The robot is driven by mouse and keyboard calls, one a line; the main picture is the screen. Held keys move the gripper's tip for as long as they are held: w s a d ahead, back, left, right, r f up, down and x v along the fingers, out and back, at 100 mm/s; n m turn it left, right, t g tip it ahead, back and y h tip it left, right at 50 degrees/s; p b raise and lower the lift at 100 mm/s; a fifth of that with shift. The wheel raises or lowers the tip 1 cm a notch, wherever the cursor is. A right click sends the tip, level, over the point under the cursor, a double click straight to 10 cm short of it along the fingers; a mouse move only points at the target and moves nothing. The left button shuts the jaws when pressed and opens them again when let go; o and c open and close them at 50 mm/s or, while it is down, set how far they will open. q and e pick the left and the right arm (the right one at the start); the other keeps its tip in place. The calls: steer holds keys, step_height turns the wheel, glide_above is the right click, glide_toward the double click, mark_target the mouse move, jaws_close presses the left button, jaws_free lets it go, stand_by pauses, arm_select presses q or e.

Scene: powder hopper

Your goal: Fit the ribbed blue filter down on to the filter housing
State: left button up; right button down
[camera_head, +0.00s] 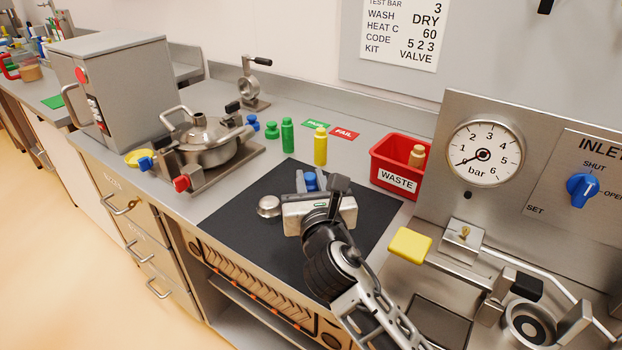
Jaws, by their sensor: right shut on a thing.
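My right gripper (309,183) reaches in from the bottom over the dark mat, its fingers pointing away from the camera. It is shut on a small blue piece (311,182), which looks like the filter. The gripper's fingers and body cover much of it, so its ribs and lower end are hidden. I cannot tell whether it touches anything below. A round silver domed part (269,206) sits on the mat just left of the gripper. I cannot clearly pick out the filter housing; the gripper may hide it. My left gripper is not in view.
The dark mat (240,222) has free room at its left. A lidded steel vessel (207,143) stands left, with green and yellow bottles (320,146) behind the mat.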

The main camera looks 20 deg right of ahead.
steer(key=shift+f, duration=0.2)
stand_by(0.4)
steer(key=shift+f, duration=0.15)
steer(key=shift+f+b, duration=0.45)
steer(key=shift+f, duration=0.1)
steer(key=shift+f, duration=0.15)
steer(key=shift+f, duration=0.4)
steer(key=c, duration=1.2)
jaws_free()
